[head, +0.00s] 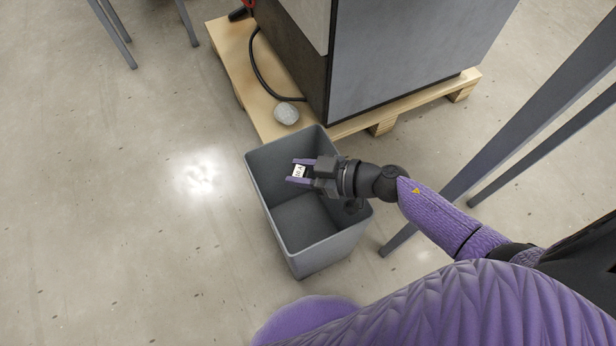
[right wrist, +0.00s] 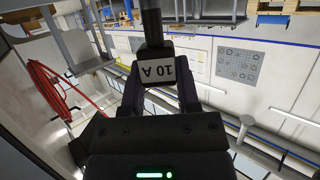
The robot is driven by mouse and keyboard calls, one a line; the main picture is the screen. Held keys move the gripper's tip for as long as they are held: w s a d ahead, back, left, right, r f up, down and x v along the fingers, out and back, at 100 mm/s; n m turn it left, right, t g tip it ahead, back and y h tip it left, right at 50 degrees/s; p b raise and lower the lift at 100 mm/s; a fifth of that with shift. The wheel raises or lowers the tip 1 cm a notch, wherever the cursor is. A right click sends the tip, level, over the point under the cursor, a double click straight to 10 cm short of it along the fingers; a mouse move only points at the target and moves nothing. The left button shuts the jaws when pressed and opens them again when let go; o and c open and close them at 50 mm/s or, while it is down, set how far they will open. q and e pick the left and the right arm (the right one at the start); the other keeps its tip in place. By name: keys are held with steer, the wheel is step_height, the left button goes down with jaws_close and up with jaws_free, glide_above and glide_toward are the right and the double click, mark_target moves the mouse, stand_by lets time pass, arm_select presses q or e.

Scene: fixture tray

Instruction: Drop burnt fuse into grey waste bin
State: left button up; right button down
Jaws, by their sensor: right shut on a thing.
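The grey waste bin (head: 295,255) stands open on the floor in the middle of the head view, and the part of its inside that shows looks empty. My right gripper (head: 299,171) is over the bin's opening and shut on the burnt fuse (head: 298,172). The fuse also shows in the right wrist view (right wrist: 158,70) as a dark piece with a white label reading "10 A", between the fingers. I cannot tell how far the fuse is above or below the bin's rim. My left gripper is not in view.
A wooden pallet (head: 238,62) bearing a large grey cabinet (head: 400,60) stands just behind the bin. A round grey lump (head: 286,113) lies on its near edge. Dark metal legs (head: 540,105) stand at the right. The floor left of the bin is clear.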

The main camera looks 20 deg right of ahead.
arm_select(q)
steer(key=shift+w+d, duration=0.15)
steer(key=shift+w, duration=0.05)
arm_select(e)
steer(key=shift+c, duration=1.3)
jaws_free()
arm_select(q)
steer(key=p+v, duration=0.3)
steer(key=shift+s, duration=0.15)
arm_select(e)
steer(key=v, duration=0.7)
steer(key=shift+s+d, duration=0.2)
